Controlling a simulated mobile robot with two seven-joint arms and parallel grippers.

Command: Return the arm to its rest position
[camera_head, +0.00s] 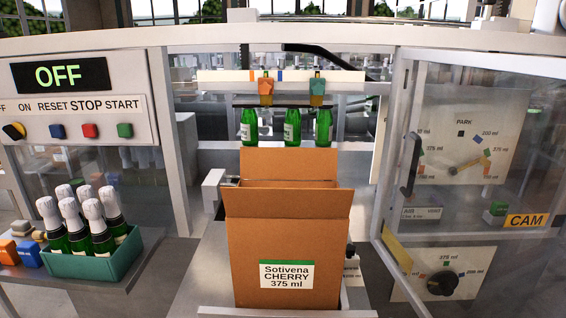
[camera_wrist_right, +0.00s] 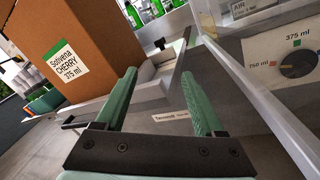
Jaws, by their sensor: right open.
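My right gripper (camera_wrist_right: 158,105) shows in the right wrist view with its two green fingers apart and nothing between them. Beyond it stands a cardboard box labelled Sotivena CHERRY 375 ml (camera_wrist_right: 75,50), a little to the left of the fingers and apart from them. In the head view the same box (camera_head: 285,235) stands upright in the middle with its flaps open. Neither gripper shows in the head view, and my left gripper is in no view.
A glass door (camera_head: 480,130) stands open at the right, above a dial (camera_head: 443,284). A green crate (camera_head: 95,262) of foil-topped bottles sits at the left. Green bottles (camera_head: 292,127) stand behind the box. The control panel (camera_head: 80,100) reads OFF.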

